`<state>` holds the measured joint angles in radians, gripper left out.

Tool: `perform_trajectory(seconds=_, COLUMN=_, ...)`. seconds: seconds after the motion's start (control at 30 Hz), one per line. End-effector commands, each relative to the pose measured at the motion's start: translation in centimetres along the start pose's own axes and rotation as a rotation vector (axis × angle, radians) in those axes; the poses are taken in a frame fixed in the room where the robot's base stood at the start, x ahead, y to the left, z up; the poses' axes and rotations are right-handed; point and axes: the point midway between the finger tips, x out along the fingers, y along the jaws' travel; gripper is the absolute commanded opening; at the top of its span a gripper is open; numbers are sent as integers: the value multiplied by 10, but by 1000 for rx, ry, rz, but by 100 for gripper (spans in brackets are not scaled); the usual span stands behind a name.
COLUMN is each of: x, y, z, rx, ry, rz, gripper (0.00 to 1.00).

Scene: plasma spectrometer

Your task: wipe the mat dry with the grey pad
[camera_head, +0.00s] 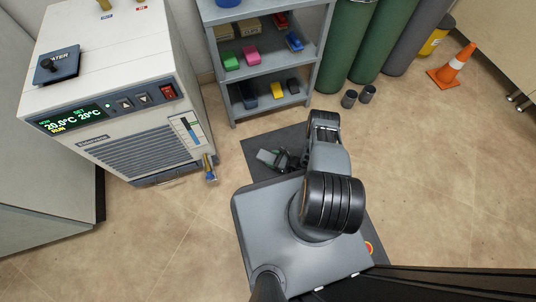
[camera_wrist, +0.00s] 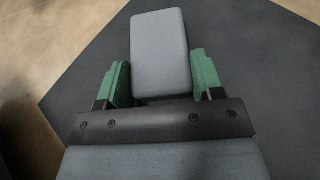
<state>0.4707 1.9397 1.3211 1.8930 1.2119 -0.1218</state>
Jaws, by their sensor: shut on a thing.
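The grey pad (camera_wrist: 160,50) is a flat block between the green-lined fingers of my gripper (camera_wrist: 162,80) in the wrist view. My gripper is shut on its near end, and the far end sticks out ahead. The dark grey mat (camera_wrist: 245,50) lies beneath and around the pad. I cannot tell whether the pad touches it. In the head view, my gripper (camera_head: 278,158) is low over the mat (camera_head: 256,143), in front of the shelf. My arm hides the mat's right part. No wet patch can be made out.
A white chiller (camera_head: 110,90) with a valve (camera_head: 209,170) at its lower right stands left of the mat. A grey shelf (camera_head: 235,80) with coloured boxes is behind it. Green cylinders (camera_head: 345,45) and two small dark cups (camera_head: 358,96) are behind right. Floor is open at right, with an orange cone (camera_head: 455,66).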

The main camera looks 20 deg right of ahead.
Motion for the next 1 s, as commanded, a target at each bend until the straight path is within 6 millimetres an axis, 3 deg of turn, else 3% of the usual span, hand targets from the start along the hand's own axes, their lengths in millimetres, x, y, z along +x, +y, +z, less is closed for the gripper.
perform_trajectory(seconds=0.2, x=9, y=11, z=4, rx=7, ry=2, rz=-12, gripper=39)
perform_trajectory(seconds=0.33, x=-2, y=7, z=27, rx=7, ry=-1, rz=-17, gripper=39)
perform_trajectory(seconds=1.0, x=-23, y=8, z=78, rx=6, ry=-1, rz=-16, gripper=39)
